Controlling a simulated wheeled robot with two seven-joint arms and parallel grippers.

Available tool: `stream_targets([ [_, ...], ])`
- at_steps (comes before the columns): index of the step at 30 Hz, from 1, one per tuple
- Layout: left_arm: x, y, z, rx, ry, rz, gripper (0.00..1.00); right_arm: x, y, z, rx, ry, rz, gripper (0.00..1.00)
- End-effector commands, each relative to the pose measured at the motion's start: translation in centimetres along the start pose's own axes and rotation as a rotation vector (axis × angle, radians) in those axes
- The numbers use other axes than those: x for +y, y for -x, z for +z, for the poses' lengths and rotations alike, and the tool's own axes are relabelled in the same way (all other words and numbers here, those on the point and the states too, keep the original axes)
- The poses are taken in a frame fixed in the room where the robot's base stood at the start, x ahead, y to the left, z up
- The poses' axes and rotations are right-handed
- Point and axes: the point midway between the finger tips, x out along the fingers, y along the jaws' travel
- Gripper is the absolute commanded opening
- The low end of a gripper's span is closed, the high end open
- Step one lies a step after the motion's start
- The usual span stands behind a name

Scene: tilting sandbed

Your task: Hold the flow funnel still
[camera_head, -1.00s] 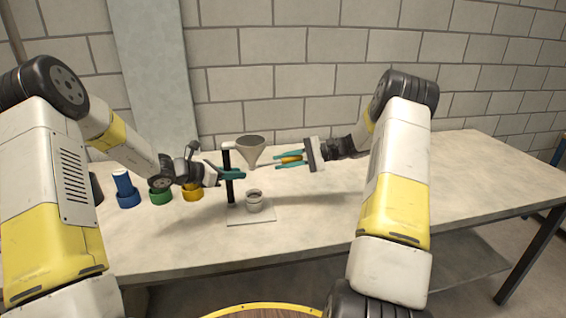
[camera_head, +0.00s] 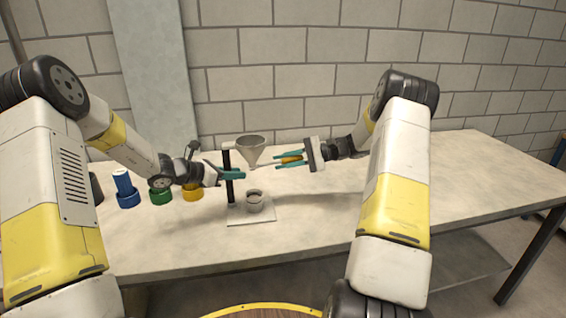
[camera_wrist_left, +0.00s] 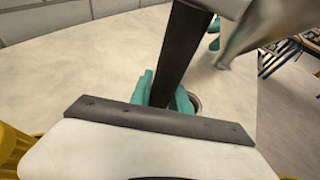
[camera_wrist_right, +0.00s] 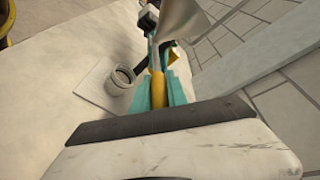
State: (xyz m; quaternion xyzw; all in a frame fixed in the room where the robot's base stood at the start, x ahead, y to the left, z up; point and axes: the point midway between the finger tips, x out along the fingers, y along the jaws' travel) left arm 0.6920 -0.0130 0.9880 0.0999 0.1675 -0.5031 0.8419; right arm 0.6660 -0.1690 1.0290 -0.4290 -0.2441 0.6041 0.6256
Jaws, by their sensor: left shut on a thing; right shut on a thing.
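The grey flow funnel (camera_head: 250,148) sits at the top of a black stand post (camera_head: 229,187) in the head view, its spout above a small grey cup (camera_head: 254,201). My left gripper (camera_head: 236,174) is shut on the black post, below the funnel; the left wrist view shows the post (camera_wrist_left: 176,60) between the teal fingers. My right gripper (camera_head: 290,159) is shut on a yellow-handled tool (camera_head: 291,160), whose thin grey end reaches toward the funnel's spout. The yellow handle also shows in the right wrist view (camera_wrist_right: 158,90). I cannot tell whether the tool's tip touches the funnel.
A white base plate (camera_head: 262,216) lies under the stand and cup. Blue (camera_head: 127,195), green (camera_head: 160,193) and yellow (camera_head: 192,192) containers stand at the table's left, close to my left arm. The table's right side is clear. A brick wall rises behind.

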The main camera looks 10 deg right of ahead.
Motion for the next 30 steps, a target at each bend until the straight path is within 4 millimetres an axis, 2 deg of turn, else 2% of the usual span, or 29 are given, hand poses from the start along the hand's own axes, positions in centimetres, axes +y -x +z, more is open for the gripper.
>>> stream_targets([
  [15, 0.0, 0.0, -0.05, 0.001, 0.0, 0.0, 0.0, -0.74, -0.64, -0.92, -0.123, 0.033, 0.074, 0.0],
  [26, 0.02, 0.0, -0.05, 0.001, 0.001, 0.001, 0.0, -0.76, -0.7, -0.86, -0.137, 0.034, 0.082, 0.0],
  [27, 0.03, 0.0, -0.05, 0.001, 0.001, 0.001, 0.0, -0.75, -0.71, -0.86, -0.137, 0.034, 0.082, 0.26],
  [29, 0.03, 0.0, -0.05, 0.001, 0.001, 0.001, 0.0, -0.75, -0.71, -0.87, -0.137, 0.033, 0.082, 0.38],
  [30, 0.03, 0.0, -0.05, 0.001, 0.001, 0.001, 0.0, -0.75, -0.7, -0.88, -0.136, 0.033, 0.082, 0.41],
])
